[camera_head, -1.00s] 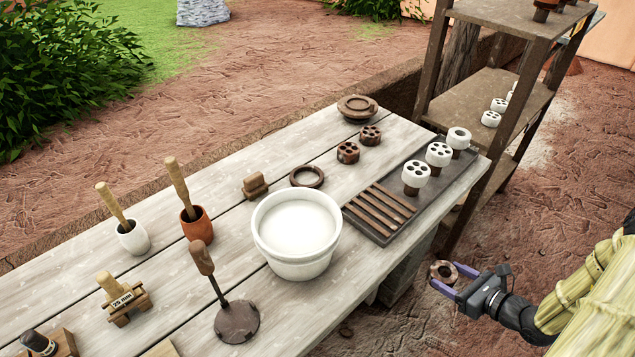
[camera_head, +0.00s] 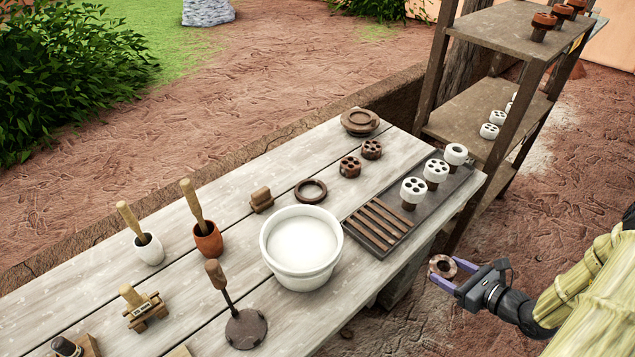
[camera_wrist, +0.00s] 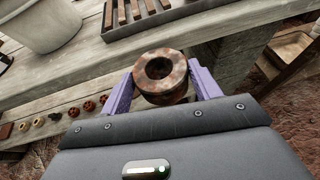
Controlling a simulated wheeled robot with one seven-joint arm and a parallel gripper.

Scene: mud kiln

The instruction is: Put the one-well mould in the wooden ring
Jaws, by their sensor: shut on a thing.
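My gripper (camera_head: 457,276) is shut on the one-well mould (camera_head: 442,266), a rusty brown ring-like piece with one round hole. In the wrist view the mould (camera_wrist: 160,88) sits between the two purple fingers (camera_wrist: 160,90). My gripper holds it off the right of the table, over the ground, apart from everything else. The wooden ring (camera_head: 311,191) lies flat on the table behind the white bucket (camera_head: 301,272). It looks empty, with bare table in its middle.
The grey tray (camera_head: 408,238) with slats and several white moulds on pegs lies along the table's right edge. A shelf (camera_head: 490,115) rises at right. Bare table surrounds the ring.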

